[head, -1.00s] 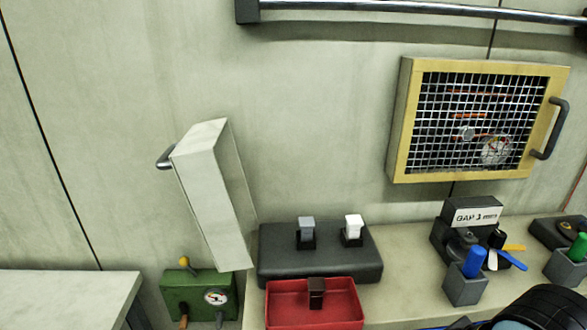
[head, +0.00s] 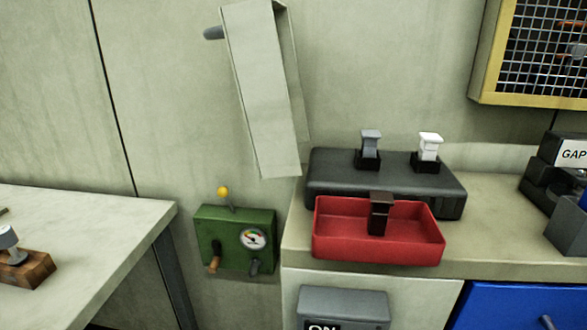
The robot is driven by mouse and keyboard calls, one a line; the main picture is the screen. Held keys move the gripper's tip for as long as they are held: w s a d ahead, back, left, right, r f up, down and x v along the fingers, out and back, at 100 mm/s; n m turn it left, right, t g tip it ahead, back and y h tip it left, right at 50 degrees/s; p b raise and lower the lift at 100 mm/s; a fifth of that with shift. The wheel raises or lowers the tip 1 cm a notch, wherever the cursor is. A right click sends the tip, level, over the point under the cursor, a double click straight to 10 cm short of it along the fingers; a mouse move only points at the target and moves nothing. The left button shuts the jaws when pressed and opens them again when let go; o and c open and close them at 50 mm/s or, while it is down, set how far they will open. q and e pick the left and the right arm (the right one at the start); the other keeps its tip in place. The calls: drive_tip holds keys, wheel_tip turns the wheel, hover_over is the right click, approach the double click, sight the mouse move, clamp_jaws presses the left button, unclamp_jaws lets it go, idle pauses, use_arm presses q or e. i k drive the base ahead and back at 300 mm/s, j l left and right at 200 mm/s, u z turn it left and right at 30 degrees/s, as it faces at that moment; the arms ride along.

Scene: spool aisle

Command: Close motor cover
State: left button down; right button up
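A pale grey-white box-like cover (head: 264,95) sits on the wall left of the counter, swung out and tilted. A dark handle (head: 213,33) sticks out at its upper left. I cannot tell for sure that this is the motor cover; no label shows on it. A yellow-framed mesh cover (head: 487,92) is on the wall at the upper right, cut off by the picture edge; its handle is out of view. Neither of my grippers shows in the head view.
A green box with a gauge (head: 235,237) hangs below the pale cover. A red tray (head: 379,250) and black block (head: 335,183) stand on the counter (head: 484,237). A bench (head: 83,228) is at left, with open space between. A blue front (head: 518,308) is at lower right.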

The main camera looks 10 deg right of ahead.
sight(258, 34)
drive_tip(key=i+j+z, duration=0.1)
drive_tip(key=j+z, duration=0.35)
drive_tip(key=j, duration=0.25)
drive_tip(key=j+z, duration=0.5)
drive_tip(key=j, duration=0.2)
drive_tip(key=k+z, duration=0.1)
drive_tip(key=k+l, duration=0.15)
drive_tip(key=k, duration=0.2)
